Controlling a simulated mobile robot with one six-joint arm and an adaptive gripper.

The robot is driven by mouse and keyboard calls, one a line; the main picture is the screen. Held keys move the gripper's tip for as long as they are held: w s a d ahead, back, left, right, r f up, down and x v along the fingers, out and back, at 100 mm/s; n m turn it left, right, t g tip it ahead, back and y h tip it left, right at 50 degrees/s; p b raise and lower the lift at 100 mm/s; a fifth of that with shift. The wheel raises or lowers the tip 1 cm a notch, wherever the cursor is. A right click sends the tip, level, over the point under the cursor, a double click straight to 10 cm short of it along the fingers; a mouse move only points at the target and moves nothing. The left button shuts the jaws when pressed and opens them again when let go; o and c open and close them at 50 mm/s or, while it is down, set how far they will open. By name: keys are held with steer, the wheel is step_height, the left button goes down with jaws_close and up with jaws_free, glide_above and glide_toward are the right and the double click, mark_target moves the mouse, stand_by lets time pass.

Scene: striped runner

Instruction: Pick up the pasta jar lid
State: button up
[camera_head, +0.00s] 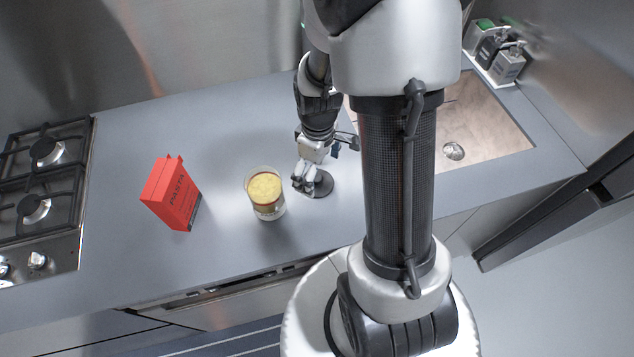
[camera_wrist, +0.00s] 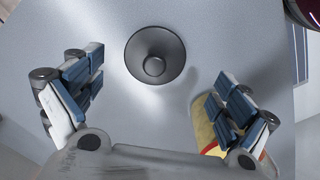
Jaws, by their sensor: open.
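The pasta jar lid (camera_head: 322,186) is a dark grey disc lying on the counter, just right of the jar. In the wrist view the lid (camera_wrist: 155,55) shows whole from above, with a round knob in its middle. My gripper (camera_head: 302,184) is above the lid and hides part of it in the head view. In the wrist view my gripper (camera_wrist: 158,105) has its fingers wide apart, with nothing between them, and the lid lies ahead of the gap. The glass pasta jar (camera_head: 265,193) stands open with yellow contents; in the wrist view it is partly hidden behind the right finger.
A red pasta box (camera_head: 172,194) stands left of the jar. A gas hob (camera_head: 40,180) is at the far left. A sink (camera_head: 480,125) lies at the right, with dispensers (camera_head: 497,52) behind it. The counter (camera_head: 115,130) is clear around the box.

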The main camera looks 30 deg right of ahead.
mark_target(317, 178)
steer(key=f, duration=0.1)
steer(key=f+b, duration=0.1)
steer(key=f, duration=0.3)
steer(key=shift+w+d+b, duration=0.15)
steer(key=shift+w+b, duration=0.15)
steer(key=shift+w, duration=0.1)
steer(key=shift+r, duration=0.1)
steer(key=shift+c, duration=0.5)
steer(key=c, duration=0.7)
steer(key=shift+s, duration=0.15)
steer(key=c, duration=0.4)
steer(key=shift+c, duration=0.2)
